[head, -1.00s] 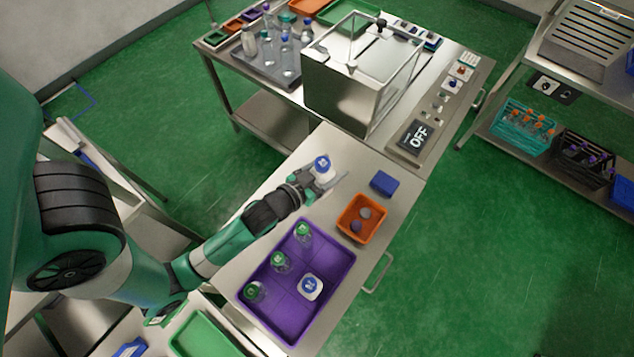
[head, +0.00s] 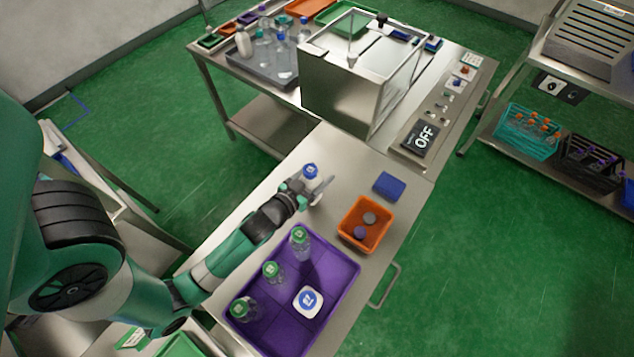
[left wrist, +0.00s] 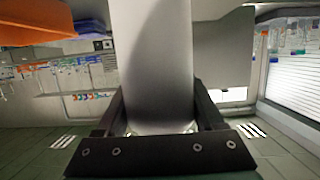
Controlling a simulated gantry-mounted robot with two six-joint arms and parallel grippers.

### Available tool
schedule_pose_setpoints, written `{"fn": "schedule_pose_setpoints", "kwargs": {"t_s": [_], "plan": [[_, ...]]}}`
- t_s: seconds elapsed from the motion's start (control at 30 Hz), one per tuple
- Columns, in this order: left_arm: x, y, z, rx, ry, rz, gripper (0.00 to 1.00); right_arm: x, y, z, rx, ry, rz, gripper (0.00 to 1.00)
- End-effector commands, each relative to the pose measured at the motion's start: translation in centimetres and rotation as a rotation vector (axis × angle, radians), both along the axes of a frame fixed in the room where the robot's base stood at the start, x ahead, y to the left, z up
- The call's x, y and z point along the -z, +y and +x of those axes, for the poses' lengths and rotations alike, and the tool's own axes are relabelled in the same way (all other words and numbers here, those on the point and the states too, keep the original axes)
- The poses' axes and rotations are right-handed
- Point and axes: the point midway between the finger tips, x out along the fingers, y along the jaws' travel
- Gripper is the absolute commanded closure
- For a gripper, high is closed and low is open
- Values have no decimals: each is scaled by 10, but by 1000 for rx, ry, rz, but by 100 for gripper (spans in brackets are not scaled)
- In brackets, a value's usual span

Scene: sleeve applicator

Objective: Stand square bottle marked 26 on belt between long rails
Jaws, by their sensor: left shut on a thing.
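My left gripper (head: 308,190) is shut on a white bottle with a blue cap (head: 311,172) and holds it near the far end of the steel table. The number on its cap is too small to read. In the left wrist view the pale bottle body (left wrist: 153,60) fills the space between the fingers. Another white bottle with a blue, numbered cap (head: 308,301) stands in the purple tray (head: 340,290). I cannot clearly make out a belt or long rails. My right gripper is not in view.
Several green-capped clear bottles (head: 300,242) stand in the tray. An orange bin (head: 384,222) and a blue box (head: 390,186) lie to the right. A boxy steel machine (head: 340,95) with a clear top stands beyond, beside an OFF panel (head: 421,139).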

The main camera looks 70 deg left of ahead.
Motion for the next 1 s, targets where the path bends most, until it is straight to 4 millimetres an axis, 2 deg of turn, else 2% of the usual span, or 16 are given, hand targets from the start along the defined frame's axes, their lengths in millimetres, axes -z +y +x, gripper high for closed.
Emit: {"fn": "schedule_pose_setpoints", "kwargs": {"t_s": [0.1,0.2,0.4,0.57,0.6,0.73,1.0], "plan": [[24,0,0,0,2,0,100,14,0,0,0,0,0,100],[35,0,0,1,1,0,100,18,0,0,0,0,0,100],[33,0,0,1,-1,0,100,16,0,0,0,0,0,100],[38,0,0,1,-1,0,100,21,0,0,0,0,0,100],[37,0,0,0,2,-1,23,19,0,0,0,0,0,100],[37,0,0,0,2,-1,1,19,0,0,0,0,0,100],[36,0,0,0,2,-1,1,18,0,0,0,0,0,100]]}}
